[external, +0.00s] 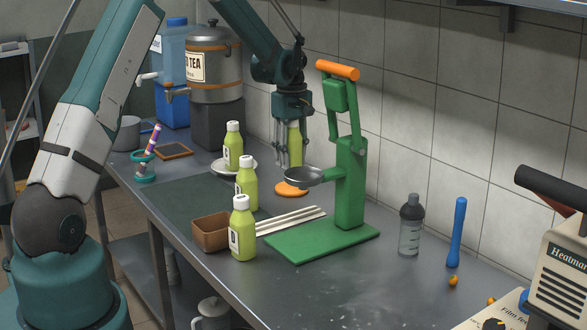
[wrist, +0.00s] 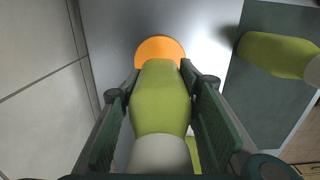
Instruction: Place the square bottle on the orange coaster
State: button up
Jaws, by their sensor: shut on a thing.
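My gripper (external: 288,150) points down and is shut on a yellow-green bottle (external: 295,146). In the wrist view, the bottle (wrist: 160,98) sits between both fingers (wrist: 160,110), its white cap (wrist: 158,155) toward the camera. The bottle looks upright and its base appears just above the orange coaster (external: 291,189). In the wrist view the coaster (wrist: 160,46) shows partly past the bottle's base; the rest is hidden. Three similar green bottles with white caps stand nearby: one on a white plate (external: 233,146), one in the middle (external: 246,184), one in front (external: 241,230).
The green press (external: 350,185) with its grey strainer cup (external: 303,177) stands close in front and right of the gripper. The tiled wall (external: 430,110) is behind. A tea dispenser (external: 214,65) stands to the left. White sticks (external: 290,220) and a brown box (external: 211,232) lie in front.

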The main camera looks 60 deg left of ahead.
aim_at(292, 138)
jog(key=shift+f, duration=1.15)
jog(key=shift+f+b, duration=0.3)
jog(key=shift+f, duration=1.55)
jog(key=shift+f, duration=0.1)
jog(key=o, duration=1.1)
jog(key=shift+c, duration=0.2)
notch_tip(292, 138, up, 12)
jog(key=shift+r+p, duration=0.15)
jog(key=shift+p, duration=0.4)
